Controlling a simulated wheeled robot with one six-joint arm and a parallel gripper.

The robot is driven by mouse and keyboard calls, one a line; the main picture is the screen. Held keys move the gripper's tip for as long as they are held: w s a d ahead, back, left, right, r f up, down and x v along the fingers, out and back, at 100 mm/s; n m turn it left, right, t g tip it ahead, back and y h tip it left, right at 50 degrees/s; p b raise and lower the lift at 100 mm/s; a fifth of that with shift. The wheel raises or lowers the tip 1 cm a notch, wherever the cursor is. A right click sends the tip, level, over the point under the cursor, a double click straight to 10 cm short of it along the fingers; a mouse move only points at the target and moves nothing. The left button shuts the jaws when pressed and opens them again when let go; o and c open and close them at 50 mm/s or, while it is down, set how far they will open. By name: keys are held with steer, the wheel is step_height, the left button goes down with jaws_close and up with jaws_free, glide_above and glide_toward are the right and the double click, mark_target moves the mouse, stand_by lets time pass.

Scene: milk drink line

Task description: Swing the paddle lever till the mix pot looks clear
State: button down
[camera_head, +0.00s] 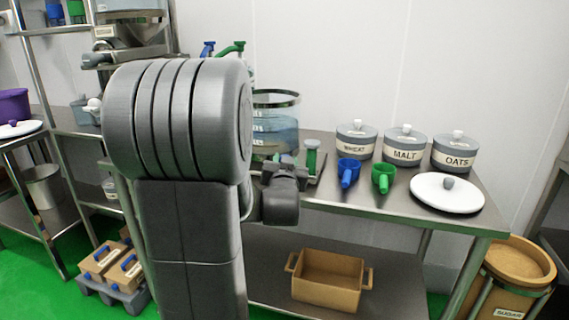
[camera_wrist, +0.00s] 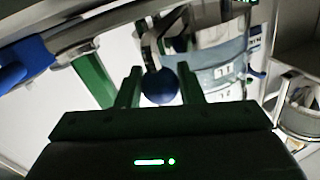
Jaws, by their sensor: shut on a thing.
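The mix pot (camera_head: 280,132) is a see-through vessel with a metal rim and pale blue contents, on the steel table and partly hidden by my arm. In the wrist view, a clear vessel with scale marks, seemingly the same pot (camera_wrist: 222,58), stands beyond the fingers. The paddle lever's blue ball knob (camera_wrist: 160,87) sits on a bent metal rod. My gripper (camera_wrist: 160,88) is shut on this knob, with a green finger on each side. In the head view my arm hides the lever and fingers. I cannot tell whether the contents are evenly mixed.
Jars marked wheat (camera_head: 356,141), malt (camera_head: 406,145) and oats (camera_head: 453,152) stand at the table's back right. A blue scoop (camera_head: 348,174), a green scoop (camera_head: 383,179) and a white lid (camera_head: 446,194) lie before them. A brown crate (camera_head: 327,282) sits on the lower shelf.

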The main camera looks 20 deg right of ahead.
steer(key=c, duration=1)
jaws_free()
steer(key=v, duration=1.3)
steer(key=shift+s, duration=0.4)
steer(key=shift+a, duration=0.1)
steer(key=shift+c, duration=0.2)
